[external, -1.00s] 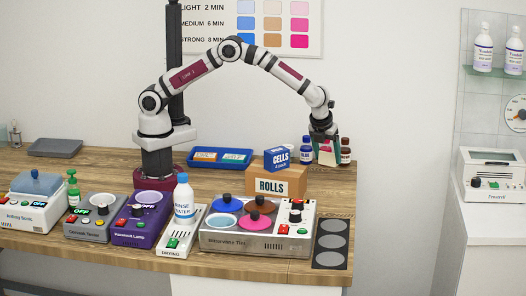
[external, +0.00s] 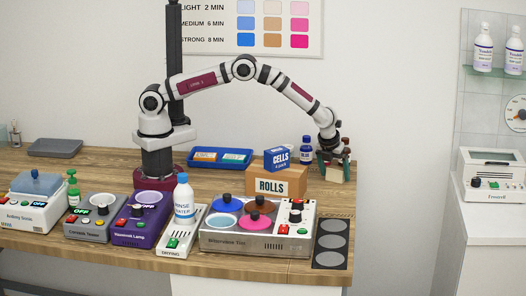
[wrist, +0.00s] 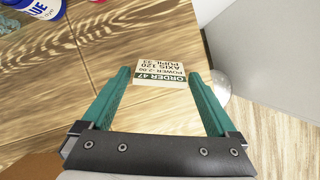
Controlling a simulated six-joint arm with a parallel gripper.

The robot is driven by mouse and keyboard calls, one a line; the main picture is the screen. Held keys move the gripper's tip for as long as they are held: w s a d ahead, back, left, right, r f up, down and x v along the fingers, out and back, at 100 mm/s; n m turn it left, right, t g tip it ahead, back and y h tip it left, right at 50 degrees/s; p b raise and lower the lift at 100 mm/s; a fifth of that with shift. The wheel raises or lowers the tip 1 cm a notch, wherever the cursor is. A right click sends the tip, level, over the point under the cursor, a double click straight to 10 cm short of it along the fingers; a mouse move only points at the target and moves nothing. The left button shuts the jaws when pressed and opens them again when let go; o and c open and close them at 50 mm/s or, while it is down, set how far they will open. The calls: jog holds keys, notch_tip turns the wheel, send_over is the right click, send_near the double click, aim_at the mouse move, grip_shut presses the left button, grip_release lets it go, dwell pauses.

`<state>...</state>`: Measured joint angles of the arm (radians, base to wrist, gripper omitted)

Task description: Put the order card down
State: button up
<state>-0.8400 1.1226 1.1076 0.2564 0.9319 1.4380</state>
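The order card (wrist: 160,73) is a small pale card with a dark green band and the words "ORDER 47"; its print is upside down in the wrist view. In the external view my gripper (external: 335,172) points down at the right end of the wooden counter (external: 110,164), right of the ROLLS box. The card (external: 334,175) shows there as a small pale patch between the fingers. I cannot tell whether its lower edge touches the counter.
The brown ROLLS box (external: 276,184) carries a blue CELLS box (external: 277,159). A blue bottle (external: 306,151) stands left of my gripper; darker bottles are partly hidden behind it. A black plate with three grey circles (external: 331,245) lies at the front right. The counter's right edge is close.

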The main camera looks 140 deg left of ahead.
jog(key=shift+r, duration=0.15)
jog(key=v, duration=1.2)
jog(key=d+r+n, duration=0.1)
jog(key=d+r, duration=0.3)
jog(key=d, duration=0.3)
jog(key=s+d+r+n+t, duration=0.1)
jog(key=d+r, duration=0.2)
jog(key=d, duration=0.4)
jog(key=d+r+n, duration=0.1)
jog(key=d+r, duration=0.3)
jog(key=d, duration=0.3)
jog(key=s+d+n, duration=0.1)
jog(key=s+d, duration=0.5)
jog(key=s+d+n+h, duration=0.1)
jog(key=s+d+n, duration=0.1)
jog(key=s+d, duration=0.4)
jog(key=s+d+f+n+h, duration=0.1)
jog(key=s+d, duration=0.5)
jog(key=s, duration=0.1)
jog(key=shift+s+d+f+n+t, duration=0.1)
jog(key=shift+s+f+n+t, duration=0.05)
jog(key=shift+s+n+t, duration=0.2)
